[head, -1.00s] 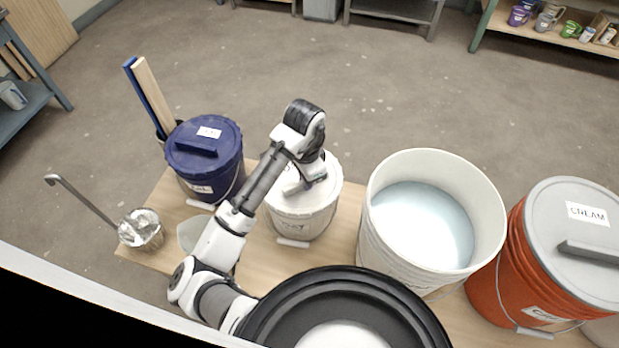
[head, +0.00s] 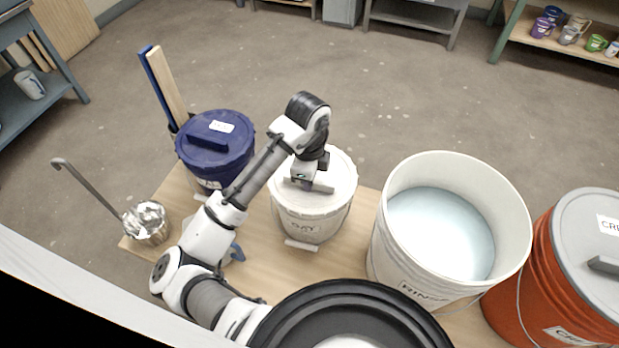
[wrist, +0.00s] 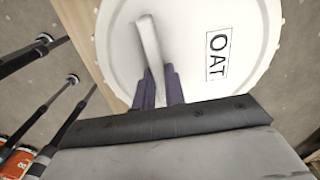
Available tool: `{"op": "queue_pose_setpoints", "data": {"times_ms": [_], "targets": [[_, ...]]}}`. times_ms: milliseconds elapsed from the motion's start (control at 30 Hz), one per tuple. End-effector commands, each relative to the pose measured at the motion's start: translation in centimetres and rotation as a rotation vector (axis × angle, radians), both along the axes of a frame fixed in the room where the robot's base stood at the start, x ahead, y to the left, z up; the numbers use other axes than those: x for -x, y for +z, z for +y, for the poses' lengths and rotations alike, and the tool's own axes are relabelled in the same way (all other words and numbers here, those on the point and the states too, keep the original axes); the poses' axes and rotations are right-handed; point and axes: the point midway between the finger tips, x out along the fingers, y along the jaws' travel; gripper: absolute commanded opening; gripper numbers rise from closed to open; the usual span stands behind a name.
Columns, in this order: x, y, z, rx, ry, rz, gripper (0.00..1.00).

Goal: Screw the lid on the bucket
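The white bucket (head: 312,226) marked OAT stands on the wooden bench between the blue bucket and the large open bucket. Its white lid (head: 341,172) sits on top, looking level; how tightly it is seated cannot be seen. In the wrist view the lid (wrist: 195,20) fills the upper middle, with its OAT label right of a raised bar handle (wrist: 149,45). My gripper (head: 308,184) is over the lid, pointing down. In the wrist view its two purple fingers (wrist: 158,88) stand on either side of the handle and appear closed on it.
A blue lidded bucket (head: 232,160) stands close on the left. A large open bucket of pale liquid (head: 440,235) stands close on the right, with an orange bucket (head: 535,290) beyond.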

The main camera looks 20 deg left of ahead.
Motion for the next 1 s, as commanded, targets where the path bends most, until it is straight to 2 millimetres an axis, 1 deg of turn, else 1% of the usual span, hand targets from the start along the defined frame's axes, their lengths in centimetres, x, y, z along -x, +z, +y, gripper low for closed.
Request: {"op": "queue_pose_setpoints", "data": {"times_ms": [33, 133, 167, 600, 867, 1000], "targets": [[0.09, -0.14, -0.02, 0.0, 0.0, 0.005, 0.22], [0.06, -0.14, -0.02, 0.0, 0.001, 0.004, 0.35], [0.05, -0.13, -0.02, 0.0, 0.001, 0.004, 0.37], [0.0, -0.12, -0.06, 0.001, 0.002, 0.002, 0.38], [0.05, -0.13, -0.06, 0.001, 0.002, 0.003, 0.72], [0.06, -0.14, -0.06, 0.001, 0.002, 0.004, 0.73]]}}
